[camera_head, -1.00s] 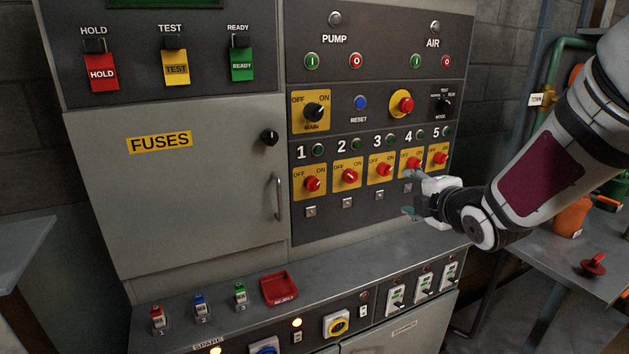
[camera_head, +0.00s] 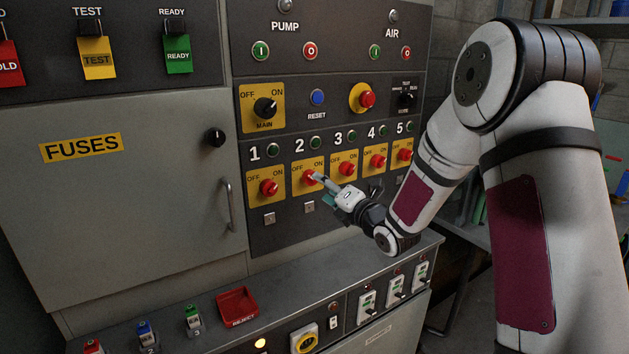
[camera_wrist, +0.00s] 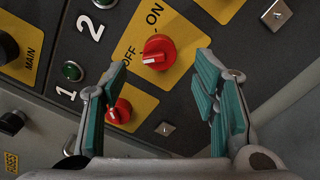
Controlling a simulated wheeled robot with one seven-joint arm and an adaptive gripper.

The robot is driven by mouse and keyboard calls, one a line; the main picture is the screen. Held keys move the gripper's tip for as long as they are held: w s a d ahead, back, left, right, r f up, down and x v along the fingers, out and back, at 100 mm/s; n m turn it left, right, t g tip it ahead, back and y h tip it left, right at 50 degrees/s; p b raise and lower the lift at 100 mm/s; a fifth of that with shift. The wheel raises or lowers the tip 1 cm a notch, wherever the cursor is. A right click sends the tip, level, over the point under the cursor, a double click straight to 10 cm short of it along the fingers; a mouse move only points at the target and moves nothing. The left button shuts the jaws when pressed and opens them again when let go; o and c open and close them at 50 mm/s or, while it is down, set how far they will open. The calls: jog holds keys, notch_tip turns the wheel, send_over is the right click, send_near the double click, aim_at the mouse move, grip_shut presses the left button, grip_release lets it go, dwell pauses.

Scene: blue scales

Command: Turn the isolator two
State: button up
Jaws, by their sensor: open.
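Isolator two is a red knob (camera_head: 310,177) on a yellow OFF/ON plate under the number 2 on the dark panel. In the wrist view the knob (camera_wrist: 158,52) has a pale mark on its face and lies in the gap between my fingertips. My gripper (camera_head: 322,182) is open in front of it, with teal-padded fingers (camera_wrist: 160,67) on either side of the view. Contact with the knob cannot be told. The fingertips partly cover the knob in the head view.
Isolator one's red knob (camera_head: 269,187) is close by on the left; it shows beside my left finger in the wrist view (camera_wrist: 120,112). Isolator three's knob (camera_head: 347,169) is on the right. The main switch (camera_head: 265,108) is above. A console ledge (camera_head: 300,270) juts out below.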

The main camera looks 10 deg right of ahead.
jog(key=x, duration=0.6)
jog(key=c, duration=1.2)
